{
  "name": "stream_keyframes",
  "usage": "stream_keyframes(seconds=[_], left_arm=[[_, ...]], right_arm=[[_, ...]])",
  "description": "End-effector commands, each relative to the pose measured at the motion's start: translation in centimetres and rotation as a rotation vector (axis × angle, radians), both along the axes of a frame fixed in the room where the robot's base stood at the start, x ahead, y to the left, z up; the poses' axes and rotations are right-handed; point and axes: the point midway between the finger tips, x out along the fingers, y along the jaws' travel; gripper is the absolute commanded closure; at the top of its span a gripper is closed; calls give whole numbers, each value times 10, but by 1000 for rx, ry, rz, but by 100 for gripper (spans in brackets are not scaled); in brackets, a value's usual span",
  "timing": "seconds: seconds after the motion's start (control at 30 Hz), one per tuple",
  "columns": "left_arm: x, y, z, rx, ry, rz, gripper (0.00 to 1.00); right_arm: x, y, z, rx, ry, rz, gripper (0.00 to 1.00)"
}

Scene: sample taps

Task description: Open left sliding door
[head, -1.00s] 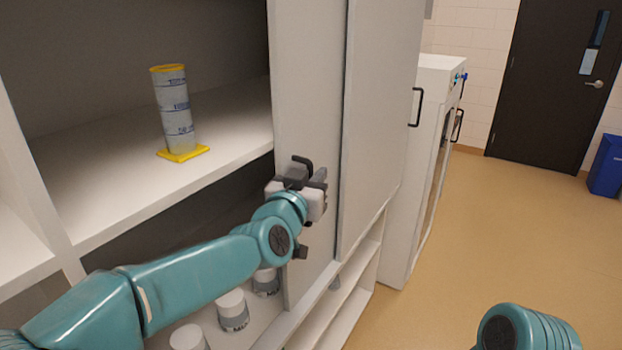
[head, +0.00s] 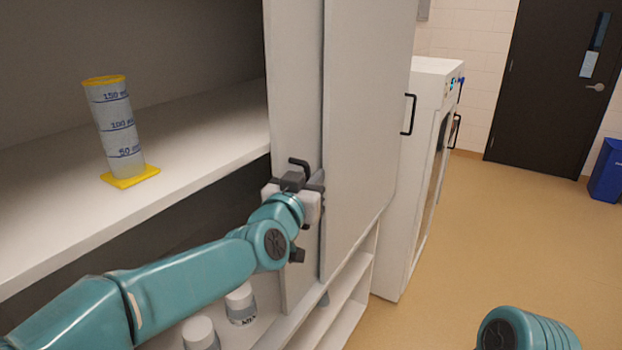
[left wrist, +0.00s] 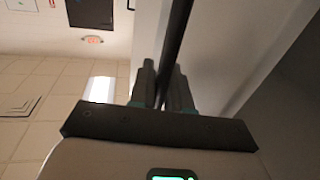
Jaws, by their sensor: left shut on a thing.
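The left sliding door (head: 290,90) is a light grey panel on the cabinet in the head view. Only a narrow strip of it shows beside the right sliding door (head: 365,110), which overlaps it. The cabinet is open to the left of this strip. My left gripper (head: 298,187) is shut on the left door's black handle (head: 300,163). In the left wrist view, the fingers (left wrist: 163,88) close around the dark handle bar (left wrist: 178,35). My right gripper is out of view; only part of my right arm shows at bottom right.
A measuring cylinder (head: 118,130) with a yellow rim and base stands on the open shelf (head: 215,150). White-lidded jars (head: 241,303) stand below, near my left arm. A white cabinet (head: 425,180) with black handles stands right.

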Motion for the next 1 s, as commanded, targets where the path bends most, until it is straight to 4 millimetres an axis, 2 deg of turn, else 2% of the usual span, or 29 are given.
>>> stream_keyframes(seconds=[0.37,0.4,0.43,0.73,0.87,1.0], left_arm=[[-2,1,0,0,1,0,100],[-2,1,-1,0,1,0,79],[-2,1,-1,0,1,0,77],[-2,1,0,0,0,0,77],[-14,6,-1,-2,-1,0,77],[-43,20,-1,-2,-2,-1,77]], right_arm=[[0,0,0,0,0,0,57],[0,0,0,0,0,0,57],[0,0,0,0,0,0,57],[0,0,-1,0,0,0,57],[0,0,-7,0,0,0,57],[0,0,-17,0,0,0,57]])
